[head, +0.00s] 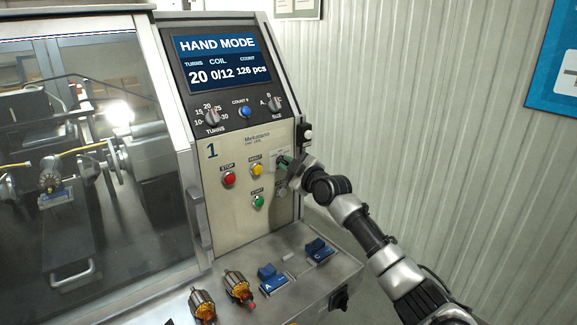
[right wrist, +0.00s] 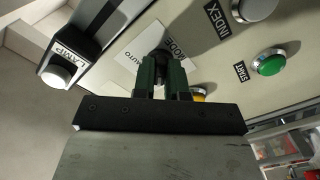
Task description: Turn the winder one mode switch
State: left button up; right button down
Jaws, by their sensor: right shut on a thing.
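The winder one (head: 232,157) has a beige control panel with a large "1" on it. Its screen (head: 222,60) reads HAND MODE. My right gripper (head: 284,161) is at the right side of this panel. In the right wrist view its green fingers (right wrist: 162,68) are shut on the dark mode switch (right wrist: 158,55). The fingers hide most of the switch. In the head view the gripper covers the switch. My left gripper is not in view.
Close to the switch are a yellow button (head: 257,170), a red STOP button (head: 229,178) and a green START button (head: 259,201). The lamp switch (right wrist: 56,76) is at the panel's edge. Two copper armatures (head: 238,285) and blue blocks (head: 271,279) sit on the ledge below.

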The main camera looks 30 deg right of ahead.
jog(key=m+b, duration=0.1)
jog(key=m, duration=0.3)
jog(key=shift+f, duration=0.1)
jog(key=m, duration=0.2)
jog(key=shift+m, duration=0.4)
jog(key=m, duration=0.2)
jog(key=shift+m, duration=0.4)
jog(key=m+p, duration=0.1)
jog(key=m, duration=0.2)
jog(key=shift+m, duration=0.3)
jog(key=m+p, duration=0.1)
jog(key=m, duration=0.3)
jog(key=shift+a+m, duration=0.1)
jog(key=shift+m, duration=0.2)
